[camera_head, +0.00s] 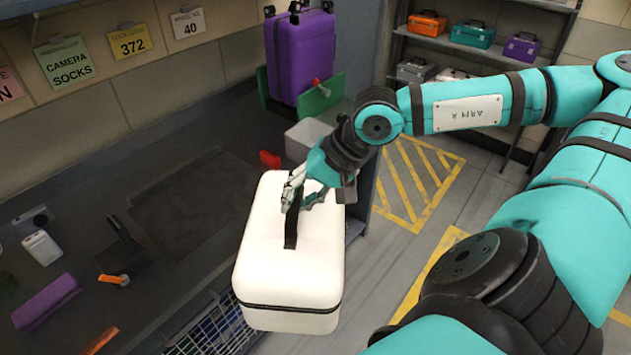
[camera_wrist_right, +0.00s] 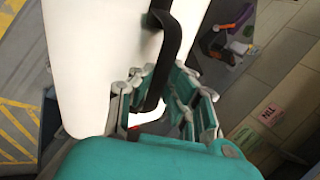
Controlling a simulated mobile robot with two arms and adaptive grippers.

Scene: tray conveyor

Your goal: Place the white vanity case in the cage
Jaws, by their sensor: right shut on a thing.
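The white vanity case (camera_head: 287,265) is a white box with rounded corners, a black band low on its side and a black handle on top. My right gripper (camera_head: 294,195) is shut on the black handle and holds the case at the right edge of the dark counter. In the right wrist view the case (camera_wrist_right: 95,60) fills the upper left, and the fingers of the right gripper (camera_wrist_right: 155,100) close around the handle. The wire cage (camera_head: 212,332) shows only in part below the counter edge, partly hidden by the case. My left gripper is not in view.
The dark counter (camera_head: 180,200) carries a purple case (camera_head: 48,300), a white device (camera_head: 41,248) and a black holder (camera_head: 121,255). A purple suitcase (camera_head: 300,55) stands at the back. Shelves with toolboxes (camera_head: 472,35) stand at the back right. Striped floor (camera_head: 415,180) lies clear.

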